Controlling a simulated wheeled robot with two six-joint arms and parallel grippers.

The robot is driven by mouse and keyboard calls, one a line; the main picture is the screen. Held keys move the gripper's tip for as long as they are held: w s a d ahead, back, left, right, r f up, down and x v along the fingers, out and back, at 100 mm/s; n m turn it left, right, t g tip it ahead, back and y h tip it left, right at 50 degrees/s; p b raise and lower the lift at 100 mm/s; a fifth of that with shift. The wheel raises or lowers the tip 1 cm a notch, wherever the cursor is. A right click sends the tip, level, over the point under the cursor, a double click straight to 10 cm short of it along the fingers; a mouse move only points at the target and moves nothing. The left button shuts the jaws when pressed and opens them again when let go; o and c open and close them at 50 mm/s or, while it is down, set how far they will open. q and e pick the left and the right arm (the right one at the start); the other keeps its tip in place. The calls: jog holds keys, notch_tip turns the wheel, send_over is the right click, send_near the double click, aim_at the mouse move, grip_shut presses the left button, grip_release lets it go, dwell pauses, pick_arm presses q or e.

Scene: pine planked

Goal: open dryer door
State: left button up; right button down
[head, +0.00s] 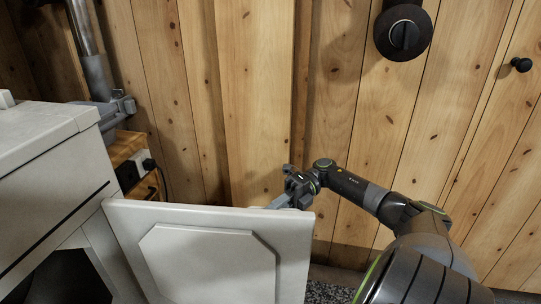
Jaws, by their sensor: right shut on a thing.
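The white dryer (45,145) stands at the left. Its white door (205,258), with a raised eight-sided panel, is swung open and reaches out to the right. A dark opening (62,280) shows in the dryer at the lower left. My right gripper (284,201) is at the top edge of the door near its free right end, shut on the door; the exact contact is partly hidden behind the door. My left gripper is not in view.
A pine plank wall stands behind, with a black round fixture (403,34) and a dark knob (521,64). A grey metal pipe (88,45), a wooden box (128,150) and a socket with a plug (143,163) are behind the dryer. Speckled floor (328,292) shows below.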

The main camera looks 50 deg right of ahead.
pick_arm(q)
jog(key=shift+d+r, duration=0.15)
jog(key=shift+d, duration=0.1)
pick_arm(e)
jog(key=shift+w+d, duration=0.2)
jog(key=c, duration=1.4)
grip_release()
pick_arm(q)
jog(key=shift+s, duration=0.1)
